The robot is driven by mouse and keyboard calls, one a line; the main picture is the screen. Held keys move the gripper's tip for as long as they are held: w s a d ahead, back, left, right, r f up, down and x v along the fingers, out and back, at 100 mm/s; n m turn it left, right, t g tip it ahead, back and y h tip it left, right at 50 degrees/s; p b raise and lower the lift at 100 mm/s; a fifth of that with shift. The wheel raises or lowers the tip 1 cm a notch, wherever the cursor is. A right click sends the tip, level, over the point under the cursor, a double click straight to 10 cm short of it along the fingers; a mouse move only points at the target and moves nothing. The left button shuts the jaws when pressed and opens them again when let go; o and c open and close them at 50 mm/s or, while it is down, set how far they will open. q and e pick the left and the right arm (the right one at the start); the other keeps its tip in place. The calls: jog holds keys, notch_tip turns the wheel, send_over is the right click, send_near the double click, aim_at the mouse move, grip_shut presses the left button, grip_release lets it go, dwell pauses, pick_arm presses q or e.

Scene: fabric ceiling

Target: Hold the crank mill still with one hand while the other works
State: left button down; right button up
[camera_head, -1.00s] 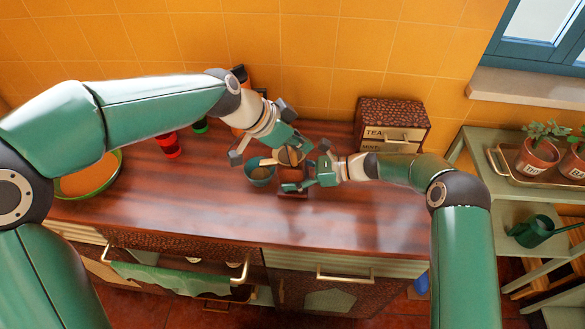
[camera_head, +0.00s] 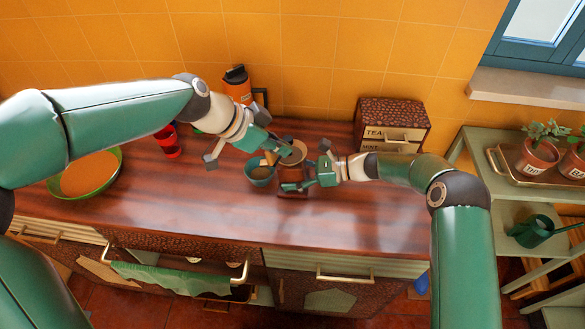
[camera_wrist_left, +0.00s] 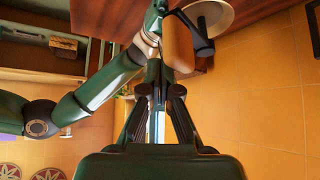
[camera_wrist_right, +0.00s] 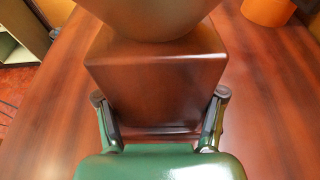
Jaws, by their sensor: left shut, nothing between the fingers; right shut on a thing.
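The crank mill has a dark reddish-brown wooden body (camera_head: 292,174) and a round pale hopper (camera_head: 294,153), standing upright on the counter. My right gripper (camera_head: 306,183) is shut on the mill body from the right. In the right wrist view, the fingers lie on either side of the wooden box (camera_wrist_right: 155,85). My left gripper (camera_head: 284,149) is shut and empty, beside the hopper. The left wrist view shows the dark crank (camera_wrist_left: 200,32) with its tan knob (camera_wrist_left: 177,42) just beyond the closed fingers (camera_wrist_left: 158,92); contact cannot be told.
A teal bowl (camera_head: 260,175) stands close left of the mill. A tea box (camera_head: 392,120) is at the back right, an orange container (camera_head: 236,84) at the back. A red cup (camera_head: 168,148) and a green-rimmed bowl (camera_head: 88,190) are to the left. The front counter is clear.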

pick_arm(q)
jog(key=shift+w+a, duration=0.25)
jog(key=shift+a, duration=0.95)
jog(key=shift+w+a, duration=0.65)
jog(key=shift+a, duration=0.35)
